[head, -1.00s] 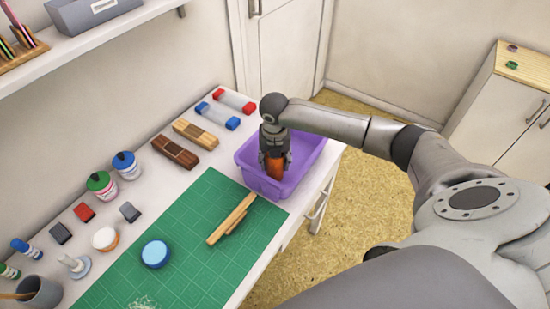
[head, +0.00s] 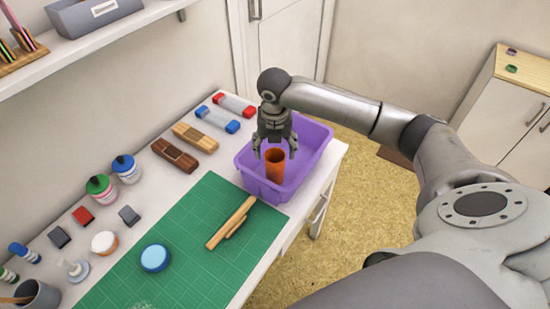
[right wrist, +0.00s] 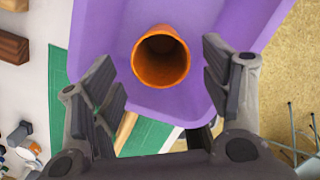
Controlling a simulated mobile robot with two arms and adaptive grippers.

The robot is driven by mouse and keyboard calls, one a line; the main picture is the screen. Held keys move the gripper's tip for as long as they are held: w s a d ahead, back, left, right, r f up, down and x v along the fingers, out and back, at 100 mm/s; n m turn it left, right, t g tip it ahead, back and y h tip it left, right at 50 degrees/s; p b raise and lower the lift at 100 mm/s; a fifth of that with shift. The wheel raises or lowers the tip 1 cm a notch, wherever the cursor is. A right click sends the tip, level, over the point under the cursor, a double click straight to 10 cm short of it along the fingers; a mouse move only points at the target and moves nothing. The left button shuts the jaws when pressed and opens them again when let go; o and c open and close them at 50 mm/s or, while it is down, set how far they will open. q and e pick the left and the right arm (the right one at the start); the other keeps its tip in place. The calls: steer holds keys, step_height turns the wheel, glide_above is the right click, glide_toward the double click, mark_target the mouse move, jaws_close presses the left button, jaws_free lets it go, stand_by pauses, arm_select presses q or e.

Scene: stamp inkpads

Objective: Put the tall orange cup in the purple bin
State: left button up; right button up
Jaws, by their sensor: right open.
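The tall orange cup (head: 275,165) stands upright inside the purple bin (head: 313,137), near the bin's front left end. In the right wrist view the cup (right wrist: 160,58) shows its open mouth, and the bin (right wrist: 100,30) surrounds it. My right gripper (head: 275,153) is open and empty just above the cup, its fingers spread to either side. In the right wrist view the open fingers (right wrist: 165,80) are apart from the cup. My left gripper is not in view.
The bin sits at the table's right end beside a green cutting mat (head: 180,225). Wooden sticks (head: 232,222) lie on the mat near the bin. Inkpads, bottles and wooden blocks (head: 195,137) line the wall side.

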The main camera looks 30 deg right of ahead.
steer(key=shift+s+a+r, duration=0.1)
steer(key=shift+r, duration=1)
steer(key=shift+s+a+r, duration=0.1)
steer(key=shift+r, duration=1)
